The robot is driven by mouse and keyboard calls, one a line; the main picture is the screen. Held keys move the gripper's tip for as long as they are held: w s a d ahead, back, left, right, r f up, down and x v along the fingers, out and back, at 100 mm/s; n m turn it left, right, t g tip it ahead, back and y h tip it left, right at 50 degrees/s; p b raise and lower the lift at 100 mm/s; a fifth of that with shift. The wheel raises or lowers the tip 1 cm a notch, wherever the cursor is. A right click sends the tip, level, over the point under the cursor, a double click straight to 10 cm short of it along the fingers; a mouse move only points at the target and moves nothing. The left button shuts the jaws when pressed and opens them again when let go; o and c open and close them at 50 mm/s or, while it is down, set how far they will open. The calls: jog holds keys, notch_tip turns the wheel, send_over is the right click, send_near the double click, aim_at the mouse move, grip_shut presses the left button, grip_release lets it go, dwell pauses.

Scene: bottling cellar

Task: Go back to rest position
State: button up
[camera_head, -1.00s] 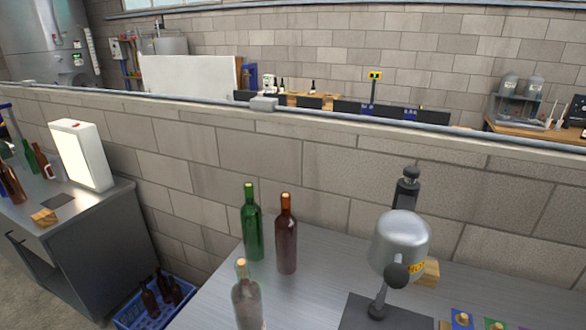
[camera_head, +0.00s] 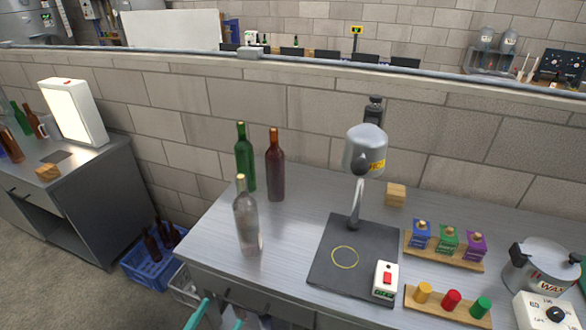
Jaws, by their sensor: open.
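My gripper (camera_head: 219,317) shows only as two teal fingertips at the bottom edge of the head view, left of centre. The tips are apart with nothing visible between them. They show in front of the steel worktable's (camera_head: 300,208) front edge, clear of the bottles. The rest of the gripper and my arm are out of view. On the table a clear bottle (camera_head: 247,222), a green bottle (camera_head: 245,160) and a brown bottle (camera_head: 276,168) stand upright.
A dark mat (camera_head: 330,275) lies under a grey lamp-like device (camera_head: 365,150). A red-button box (camera_head: 386,280), coloured blocks on a rack (camera_head: 445,258), coloured plugs (camera_head: 452,300) and a pot (camera_head: 540,268) stand right. A blue crate (camera_head: 150,268) sits on the floor left.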

jog(key=s+d+f+n+g+y, duration=0.1)
jog(key=d+f+n+g+y, duration=0.1)
jog(key=d+f, duration=0.3)
jog(key=d+f+n+g+y, duration=0.2)
jog(key=d+f+n, duration=0.1)
jog(key=f, duration=0.5)
jog(key=s+d+f+n+g+y, duration=0.2)
jog(key=s+d+f+g+y, duration=0.15)
jog(key=s+f, duration=0.5)
jog(key=s+d+r+t+y, duration=0.1)
jog(key=s+d+r, duration=0.2)
jog(key=s+r, duration=0.5)
jog(key=s+d+r+m+t+y, duration=0.1)
jog(key=s+d+r, duration=0.3)
jog(key=s+r, duration=0.4)
notch_tip(320, 180, up, 2)
jog(key=shift+r+m+t+y, duration=0.2)
jog(key=shift+m+t+y, duration=0.1)
jog(key=shift+t+y, duration=0.25)
